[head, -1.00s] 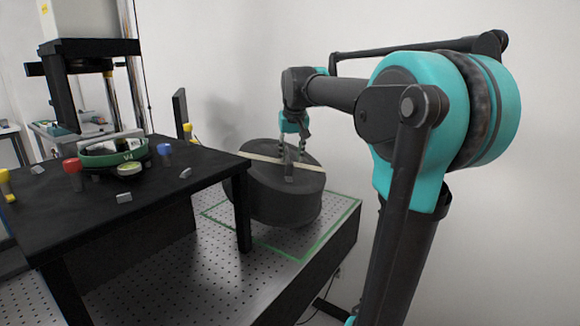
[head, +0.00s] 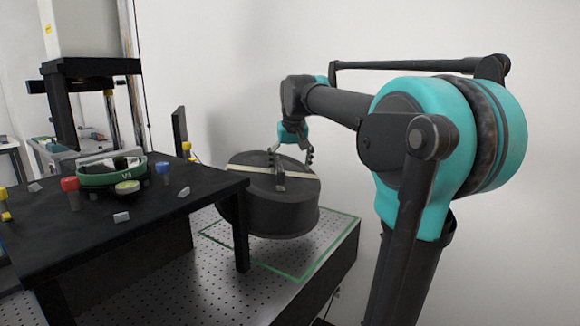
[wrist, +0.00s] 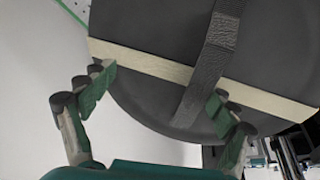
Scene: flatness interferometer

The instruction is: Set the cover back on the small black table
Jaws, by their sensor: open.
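The cover (head: 295,212) is a dark, round, drum-like lid with a pale band and a dark strap handle (head: 280,178) across its top. It looks nearly level, over the green-outlined area, beside the small black table (head: 130,235), whose corner hides part of it. I cannot tell whether its underside touches the surface below. My gripper (head: 290,157) is open just above the cover's top. In the wrist view the strap (wrist: 212,60) runs between the spread fingers, near the right one, and the pale band (wrist: 165,67) crosses it.
The black table bears a green ring (head: 110,170) and several coloured knobs, including a red one (head: 70,185). A perforated bench (head: 200,285) with a green outline (head: 335,246) lies lower. A tall instrument (head: 90,75) stands behind. The white wall is close behind the cover.

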